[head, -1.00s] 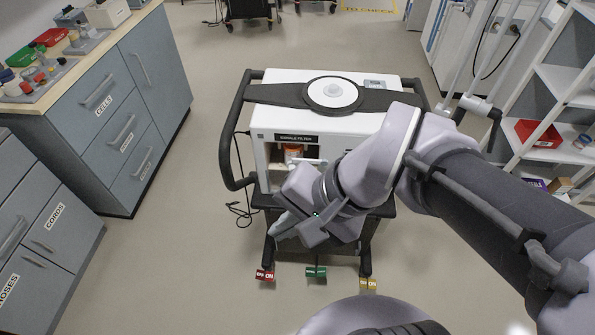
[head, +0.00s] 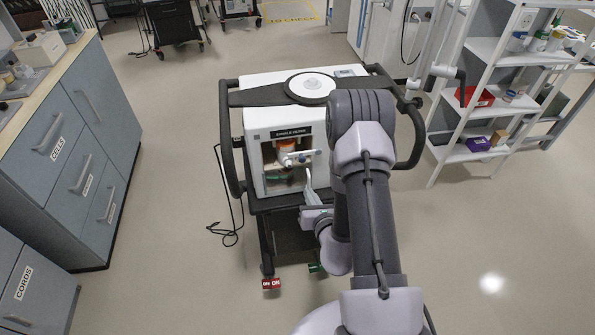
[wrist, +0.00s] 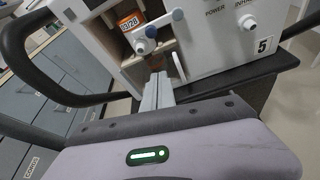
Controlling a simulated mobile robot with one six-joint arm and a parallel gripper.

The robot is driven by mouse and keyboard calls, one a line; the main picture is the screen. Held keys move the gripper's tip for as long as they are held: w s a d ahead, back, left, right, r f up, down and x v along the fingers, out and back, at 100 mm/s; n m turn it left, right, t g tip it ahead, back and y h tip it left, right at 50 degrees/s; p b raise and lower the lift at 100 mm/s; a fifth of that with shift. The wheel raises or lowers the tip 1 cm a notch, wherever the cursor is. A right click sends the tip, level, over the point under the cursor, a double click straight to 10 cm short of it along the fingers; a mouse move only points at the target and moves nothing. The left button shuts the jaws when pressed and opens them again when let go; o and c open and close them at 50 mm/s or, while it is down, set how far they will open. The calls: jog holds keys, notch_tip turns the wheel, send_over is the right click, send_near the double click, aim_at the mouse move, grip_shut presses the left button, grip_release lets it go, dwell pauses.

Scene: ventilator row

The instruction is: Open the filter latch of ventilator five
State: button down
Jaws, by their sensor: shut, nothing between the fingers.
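Ventilator five (head: 262,121) is a white box on a black wheeled cart. The wrist view shows the "5" label on its panel (wrist: 235,25). An open bay in its front holds an orange-and-white filter (wrist: 131,22), which also shows in the head view (head: 286,146). A white latch lever with a rounded knob (wrist: 142,45) crosses the front of the bay. My gripper (wrist: 158,80) is shut and empty, its fingertips just below the knob, close to the bay's lower edge. In the head view my gripper (head: 309,180) is in front of the bay's lower right side. Contact cannot be told.
Black cart rails (head: 228,160) flank the ventilator. Grey drawer cabinets (head: 70,150) stand at left. A white shelf unit (head: 480,110) with small boxes stands at right. Floor at right is clear.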

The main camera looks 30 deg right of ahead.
aim_at(305, 154)
jog(key=shift+w, duration=0.1)
jog(key=b+x, duration=0.3)
jog(key=x, duration=0.6)
jog(key=shift+w+f, duration=0.25)
jog(key=shift+w, duration=0.05)
jog(key=r, duration=0.2)
jog(key=r+b, duration=0.1)
jog(key=r, duration=0.1)
jog(key=shift+d+r, duration=0.1)
jog(key=shift+d, duration=0.25)
jog(key=shift+d+r, duration=0.1)
jog(key=shift+r, duration=0.05)
